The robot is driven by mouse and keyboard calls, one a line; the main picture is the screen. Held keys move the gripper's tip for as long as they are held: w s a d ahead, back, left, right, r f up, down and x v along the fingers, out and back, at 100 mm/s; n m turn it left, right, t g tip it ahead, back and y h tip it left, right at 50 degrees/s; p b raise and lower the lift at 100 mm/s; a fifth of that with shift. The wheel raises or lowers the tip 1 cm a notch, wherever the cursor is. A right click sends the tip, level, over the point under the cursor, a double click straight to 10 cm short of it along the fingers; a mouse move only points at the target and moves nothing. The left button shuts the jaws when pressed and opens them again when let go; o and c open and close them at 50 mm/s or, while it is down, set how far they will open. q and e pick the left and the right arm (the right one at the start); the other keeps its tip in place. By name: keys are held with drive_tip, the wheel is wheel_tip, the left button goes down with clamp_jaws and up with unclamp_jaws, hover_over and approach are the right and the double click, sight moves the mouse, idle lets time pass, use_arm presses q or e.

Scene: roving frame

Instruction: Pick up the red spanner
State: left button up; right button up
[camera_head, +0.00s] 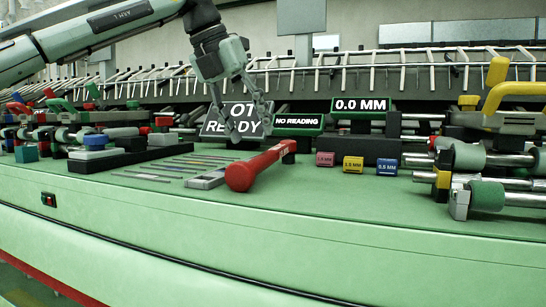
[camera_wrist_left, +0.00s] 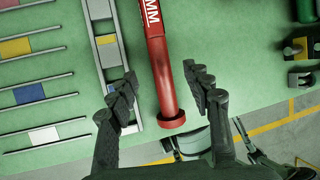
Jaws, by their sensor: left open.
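The red spanner (camera_head: 258,167) lies on the green bench top, its thick red end towards the front edge and its shaft running back to the right. A dark part shows at its far end. My left gripper (camera_head: 245,128) points down from above, just behind and over the spanner. In the left wrist view the spanner (camera_wrist_left: 160,75) runs between the two spread fingers (camera_wrist_left: 160,84), with green gaps on both sides. The fingers are open and hold nothing. The spanner's upper end is cut off by that view's edge. My right gripper is not in view.
A grey slotted rail (camera_head: 206,179) lies close left of the spanner, beside several thin bars. Pink (camera_head: 325,159), yellow (camera_head: 353,164) and blue (camera_head: 387,167) blocks stand to the right. Display signs (camera_head: 298,120) stand behind. The bench front strip is clear.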

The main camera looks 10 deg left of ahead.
sight(262, 155)
use_arm(q)
drive_tip(key=x, duration=0.7)
drive_tip(key=shift+f, duration=0.1)
clamp_jaws()
